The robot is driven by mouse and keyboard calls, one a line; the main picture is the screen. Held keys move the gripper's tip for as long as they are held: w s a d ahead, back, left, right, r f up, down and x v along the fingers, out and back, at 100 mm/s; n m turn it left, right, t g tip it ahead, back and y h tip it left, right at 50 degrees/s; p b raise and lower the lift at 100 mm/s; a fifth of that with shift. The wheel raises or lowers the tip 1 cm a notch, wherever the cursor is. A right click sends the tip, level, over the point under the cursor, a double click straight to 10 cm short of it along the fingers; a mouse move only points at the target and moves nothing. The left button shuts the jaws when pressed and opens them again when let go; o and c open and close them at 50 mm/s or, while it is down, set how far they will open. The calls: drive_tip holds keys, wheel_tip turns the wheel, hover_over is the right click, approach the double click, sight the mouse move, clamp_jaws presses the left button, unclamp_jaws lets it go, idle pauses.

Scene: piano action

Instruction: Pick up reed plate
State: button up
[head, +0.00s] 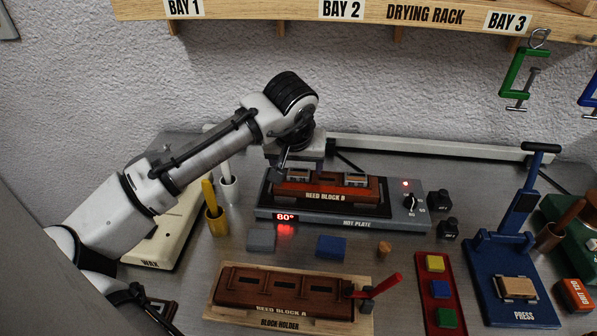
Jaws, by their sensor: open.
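Reed block B (325,192), a reddish-brown bar, sits on the grey hot plate (340,216). Two small silvery pieces that look like reed plates lie on its top, one at the left (298,177) and one at the right (356,180). My gripper (283,162) points down just above and beside the left end of block B, close to the left plate. It is open, and its fingertips are small and partly hidden by my wrist. I cannot tell whether it touches the plate.
Reed block A (270,288) rests in the wooden block holder (212,311) in front. Left are cups with yellow (217,226) and white (229,190) handles; right are a red tray (424,262) and a blue press (508,262).

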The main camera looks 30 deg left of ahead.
sight(297, 178)
drive_tip(key=shift+p+x, duration=0.6)
drive_tip(key=shift+x, duration=1.5)
drive_tip(key=shift+s+f, duration=0.1)
drive_tip(key=shift+s, duration=0.05)
drive_tip(key=c, duration=1.3)
